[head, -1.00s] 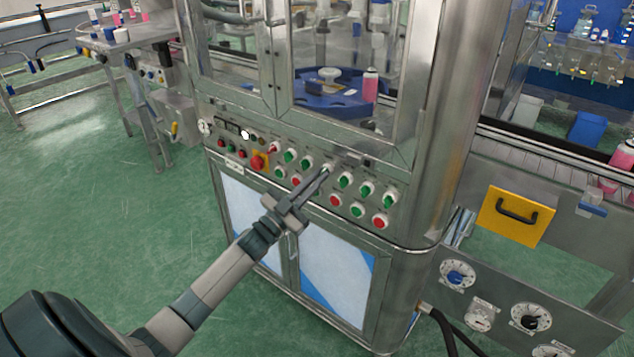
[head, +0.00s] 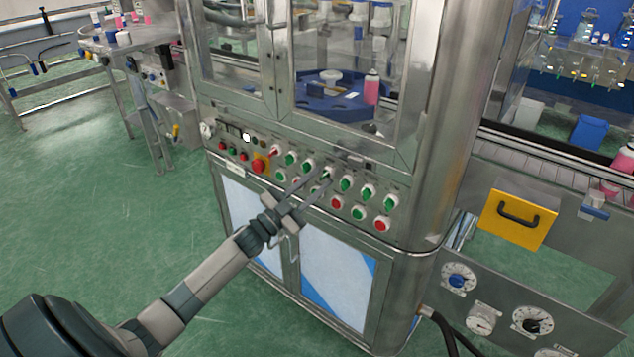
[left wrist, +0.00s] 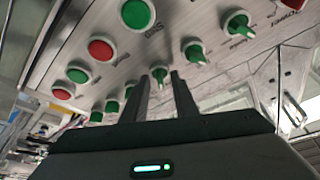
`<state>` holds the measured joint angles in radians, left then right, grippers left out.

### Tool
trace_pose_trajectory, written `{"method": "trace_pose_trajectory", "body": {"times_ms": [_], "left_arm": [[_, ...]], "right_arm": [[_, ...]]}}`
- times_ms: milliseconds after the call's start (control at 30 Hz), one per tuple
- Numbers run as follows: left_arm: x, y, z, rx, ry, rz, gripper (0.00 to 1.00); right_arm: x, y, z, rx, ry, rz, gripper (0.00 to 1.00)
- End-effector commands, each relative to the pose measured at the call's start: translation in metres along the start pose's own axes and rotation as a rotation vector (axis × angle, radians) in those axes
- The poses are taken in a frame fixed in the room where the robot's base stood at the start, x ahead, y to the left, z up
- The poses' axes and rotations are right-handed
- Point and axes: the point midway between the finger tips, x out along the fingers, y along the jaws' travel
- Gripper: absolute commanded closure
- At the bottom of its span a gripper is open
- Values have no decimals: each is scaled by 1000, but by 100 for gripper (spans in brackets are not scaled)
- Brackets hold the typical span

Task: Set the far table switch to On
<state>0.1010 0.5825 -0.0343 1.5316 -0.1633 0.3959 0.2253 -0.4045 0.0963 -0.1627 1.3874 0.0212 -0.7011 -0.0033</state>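The control panel (head: 400,185) on the front of the steel machine carries an upper row of green rotary switches and a lower row of red and green push buttons. My left gripper (head: 319,180) is at the middle of this panel with its two fingers spread. One green switch (head: 327,172) is close to the fingertips. In the left wrist view a green switch (left wrist: 160,74) shows between and just beyond the open fingertips (left wrist: 160,78); I cannot tell whether they touch it. The labels are too small or blurred to read, so I cannot tell which is the table switch. My right gripper is out of view.
A red emergency button (head: 259,163) on a yellow plate sits left on the panel. Machine windows (head: 345,60) are above it. A yellow drawer front (head: 518,217) and dials (head: 458,277) are at the right. Green floor (head: 90,220) is open at the left.

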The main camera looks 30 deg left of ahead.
Motion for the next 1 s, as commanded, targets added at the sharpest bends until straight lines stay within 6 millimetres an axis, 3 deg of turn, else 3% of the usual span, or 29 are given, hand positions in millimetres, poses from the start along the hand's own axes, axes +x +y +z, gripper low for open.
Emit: {"method": "trace_pose_trajectory", "body": {"times_ms": [333, 533, 900, 1000], "left_arm": [[-2, 0, 0, -2, 0, 0, 74], [-14, 1, 2, -2, -2, 1, 74], [-70, 1, 2, -1, -3, 1, 74], [-88, 2, 2, -2, -3, 2, 74]], "right_arm": [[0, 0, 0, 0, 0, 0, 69], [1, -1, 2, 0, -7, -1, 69], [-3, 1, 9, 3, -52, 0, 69], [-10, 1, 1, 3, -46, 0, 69]]}}
